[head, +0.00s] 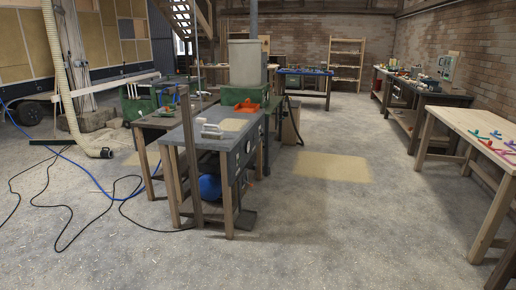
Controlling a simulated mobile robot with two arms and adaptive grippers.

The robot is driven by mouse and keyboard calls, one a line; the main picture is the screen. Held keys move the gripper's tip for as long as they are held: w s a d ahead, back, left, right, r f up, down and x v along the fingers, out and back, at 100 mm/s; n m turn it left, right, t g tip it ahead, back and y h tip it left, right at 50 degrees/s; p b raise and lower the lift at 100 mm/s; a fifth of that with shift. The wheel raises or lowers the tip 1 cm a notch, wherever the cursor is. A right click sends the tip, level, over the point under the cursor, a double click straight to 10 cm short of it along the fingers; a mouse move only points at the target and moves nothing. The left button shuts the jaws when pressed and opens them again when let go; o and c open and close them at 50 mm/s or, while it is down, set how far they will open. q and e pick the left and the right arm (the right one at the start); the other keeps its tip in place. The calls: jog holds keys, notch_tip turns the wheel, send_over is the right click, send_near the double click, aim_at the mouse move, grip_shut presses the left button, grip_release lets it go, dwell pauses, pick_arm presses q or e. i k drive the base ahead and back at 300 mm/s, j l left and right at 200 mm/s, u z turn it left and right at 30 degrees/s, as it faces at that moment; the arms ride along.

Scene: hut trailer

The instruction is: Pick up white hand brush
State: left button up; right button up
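A small white object (211,131) lies on the grey-blue top of the workbench (188,146) in the middle of the view. It looks like the white hand brush, but it is too small to be sure. A pale patch (233,125) lies on the bench top to its right, and an orange-red item (247,107) is farther back. Neither of my grippers shows in the head view.
Cables and a blue hose (85,172) lie on the floor at left, near a duct (104,153). A wooden table (465,127) with colored items stands at right. The concrete floor between it and the workbench is open.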

aim_at(218, 134)
jog(key=i, duration=2.1)
